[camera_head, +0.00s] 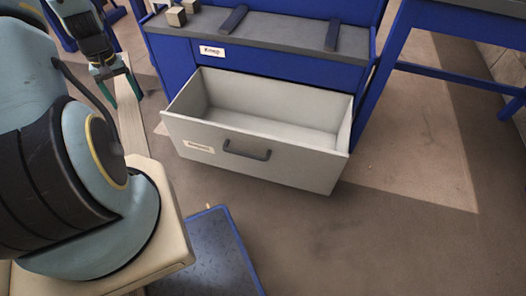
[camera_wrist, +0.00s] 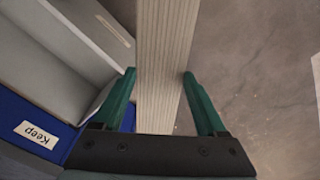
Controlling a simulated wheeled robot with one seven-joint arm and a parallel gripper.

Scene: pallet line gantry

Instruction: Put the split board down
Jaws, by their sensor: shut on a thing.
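The split board is a long, pale, grooved plank. In the wrist view the board (camera_wrist: 165,40) runs between the two green fingers of my gripper (camera_wrist: 160,76), which is shut on it. In the head view my gripper (camera_head: 123,97) is at the upper left, to the left of the open drawer. The board (camera_head: 131,135) shows there as a narrow, pale strip; its lower end is hidden behind my arm. I cannot tell whether the board touches the floor. I see no clear split on the visible face.
A blue bench (camera_head: 275,62) has an open, empty grey drawer (camera_head: 245,165). A label reading "Keep" (camera_wrist: 37,134) is on the bench. Wooden blocks (camera_head: 177,17) and dark bars lie on top. A blue-edged plate (camera_head: 208,250) lies in front. Floor to the right is clear.

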